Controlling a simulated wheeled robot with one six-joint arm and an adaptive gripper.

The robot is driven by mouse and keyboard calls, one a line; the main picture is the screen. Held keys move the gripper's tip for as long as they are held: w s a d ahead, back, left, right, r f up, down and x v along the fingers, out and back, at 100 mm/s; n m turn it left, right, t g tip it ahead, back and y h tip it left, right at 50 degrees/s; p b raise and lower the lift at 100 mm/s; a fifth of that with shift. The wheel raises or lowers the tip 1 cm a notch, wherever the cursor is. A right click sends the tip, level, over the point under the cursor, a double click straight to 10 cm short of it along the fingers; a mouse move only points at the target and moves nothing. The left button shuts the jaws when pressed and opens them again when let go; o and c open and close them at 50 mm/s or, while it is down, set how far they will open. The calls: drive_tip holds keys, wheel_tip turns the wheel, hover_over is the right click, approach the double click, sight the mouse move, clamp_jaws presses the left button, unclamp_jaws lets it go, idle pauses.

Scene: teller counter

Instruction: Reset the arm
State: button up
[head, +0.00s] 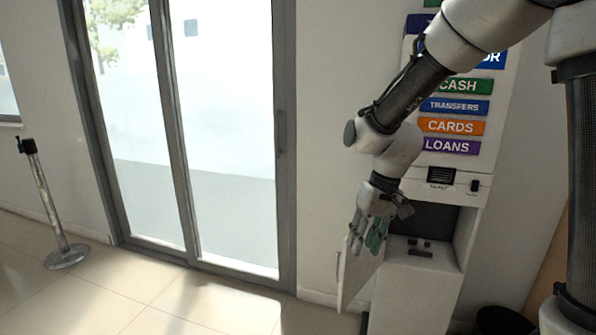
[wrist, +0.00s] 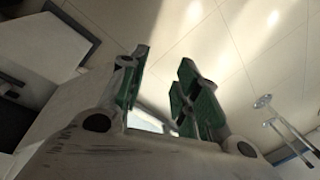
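My arm reaches down from the upper right in the head view, in front of the teller machine (head: 425,290). My gripper (head: 367,238) points downward beside the machine's opening, close to a pale door panel (head: 352,272) that stands out from the machine's left side. I cannot tell whether gripper and panel touch. In the wrist view, the two green-padded fingers of my gripper (wrist: 160,88) stand apart, with nothing held between them. Part of the opening is hidden behind the gripper.
Coloured signs (head: 450,126) are on the machine above the opening. A glass door (head: 235,150) is left of it. A stanchion (head: 52,205) stands at far left, and a dark bin (head: 505,322) at lower right. The tiled floor (head: 110,290) between is clear.

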drive_tip(key=s+d+r+m+t+h, duration=0.1)
drive_tip(key=s+d+r+t, duration=0.1)
drive_tip(key=s+d+r, duration=0.5)
drive_tip(key=s+d+r+m+t+h, duration=0.1)
drive_tip(key=s+d+r+t, duration=0.1)
drive_tip(key=s+d+r, duration=0.4)
drive_tip(key=s+d, duration=0.4)
drive_tip(key=d, duration=0.4)
drive_tip(key=shift+s+r+m+t, duration=0.3)
drive_tip(key=shift+s+r, duration=0.05)
drive_tip(key=shift+s, duration=0.05)
